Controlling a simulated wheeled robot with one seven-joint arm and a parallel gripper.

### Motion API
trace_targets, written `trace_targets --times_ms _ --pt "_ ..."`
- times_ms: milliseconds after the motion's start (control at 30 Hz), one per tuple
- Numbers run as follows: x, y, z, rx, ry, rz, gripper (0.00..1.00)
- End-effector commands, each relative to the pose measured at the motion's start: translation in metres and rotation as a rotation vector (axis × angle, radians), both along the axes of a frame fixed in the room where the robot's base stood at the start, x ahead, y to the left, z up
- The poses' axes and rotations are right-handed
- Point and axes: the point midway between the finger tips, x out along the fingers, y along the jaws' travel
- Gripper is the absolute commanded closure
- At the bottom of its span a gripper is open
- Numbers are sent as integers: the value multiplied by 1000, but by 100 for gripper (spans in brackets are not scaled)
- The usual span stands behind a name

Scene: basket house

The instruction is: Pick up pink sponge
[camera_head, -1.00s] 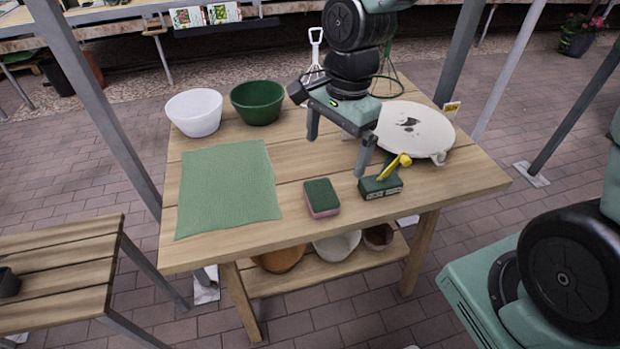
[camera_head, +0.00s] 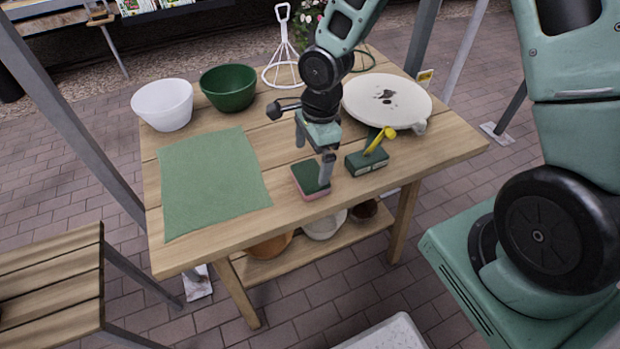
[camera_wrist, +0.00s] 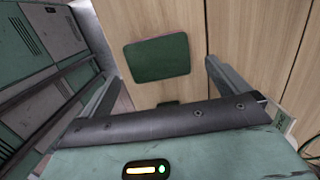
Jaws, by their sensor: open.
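The pink sponge (camera_head: 309,180) has a dark green top and a pink side. It lies flat on the wooden table (camera_head: 215,241) near the front edge. My gripper (camera_head: 313,162) is open and empty above the table, just over and behind the sponge, and one finger covers part of it in the head view. In the wrist view the sponge's green top (camera_wrist: 158,58) lies ahead of my open gripper (camera_wrist: 158,88), roughly between the lines of the two fingers and apart from them.
A dark green block (camera_head: 367,161) with a yellow-handled tool (camera_head: 379,140) stands right of the sponge. A round pale plate (camera_head: 388,101) lies behind it. A green cloth (camera_head: 210,184), a white bowl (camera_head: 162,105) and a green bowl (camera_head: 229,88) occupy the left side.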

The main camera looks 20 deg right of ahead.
Motion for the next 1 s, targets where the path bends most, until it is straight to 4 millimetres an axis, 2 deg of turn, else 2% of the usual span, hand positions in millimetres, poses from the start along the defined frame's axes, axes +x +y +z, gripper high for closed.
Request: trace_targets --times_ms 167,500,767,800,900,933,1000 --pt "-1 1 -11 0 2 0 0" --pt "-4 4 -55 0 2 1 0" --pt "-4 5 -58 1 1 1 0" --pt "-4 5 -58 1 1 1 3" --pt "-4 5 -58 1 1 1 31" --pt "-4 5 -58 1 1 1 35" --pt "-4 5 -58 1 1 1 36"
